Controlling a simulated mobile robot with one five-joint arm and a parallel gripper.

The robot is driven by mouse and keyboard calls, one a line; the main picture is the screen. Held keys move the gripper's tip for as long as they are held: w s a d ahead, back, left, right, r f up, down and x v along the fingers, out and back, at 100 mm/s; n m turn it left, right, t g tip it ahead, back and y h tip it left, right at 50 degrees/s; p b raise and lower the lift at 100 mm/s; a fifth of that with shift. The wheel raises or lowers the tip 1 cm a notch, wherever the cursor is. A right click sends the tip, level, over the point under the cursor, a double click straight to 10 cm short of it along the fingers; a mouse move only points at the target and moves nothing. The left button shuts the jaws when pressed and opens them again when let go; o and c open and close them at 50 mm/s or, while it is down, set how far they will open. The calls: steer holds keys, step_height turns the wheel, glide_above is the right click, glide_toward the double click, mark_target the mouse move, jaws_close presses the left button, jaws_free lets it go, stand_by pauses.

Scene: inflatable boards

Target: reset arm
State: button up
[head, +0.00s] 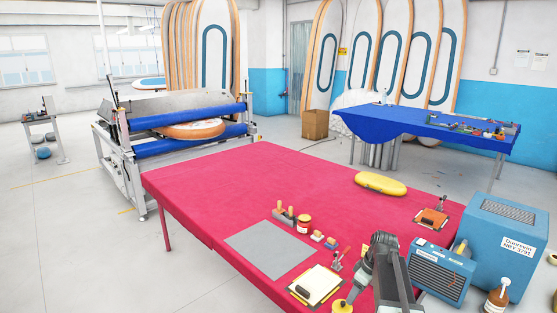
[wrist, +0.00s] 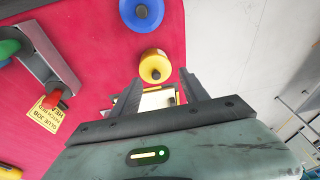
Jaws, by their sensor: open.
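My gripper (wrist: 160,77) shows in the wrist view with its two dark fingers spread apart and nothing held between them. It points over the edge of the red-covered table (wrist: 110,110). A round yellow piece with a dark centre (wrist: 155,66) lies just beyond the fingertips, and a blue one (wrist: 141,12) lies farther off. A pale, yellow-edged item (wrist: 158,98) shows partly between the fingers. In the head view my arm rises at the lower right, over the near edge of the red table (head: 200,190); its fingertips are hard to make out there.
A blue machine (head: 505,245) stands close right of my arm. A roller press (head: 185,125) and blue table (head: 420,125) stand behind.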

steer(key=s+a, duration=0.4)
steer(key=a, duration=0.8)
steer(key=s+a+m+g+h, duration=0.1)
steer(key=s+a+m+h, duration=0.1)
steer(key=s+m, duration=0.6)
steer(key=shift+s+a+f+g, duration=0.3)
steer(key=shift+s+a, duration=0.6)
steer(key=shift+s, duration=0.2)
steer(key=c, duration=0.3)
steer(key=shift+d, duration=0.15)
steer(key=shift+c, duration=0.2)
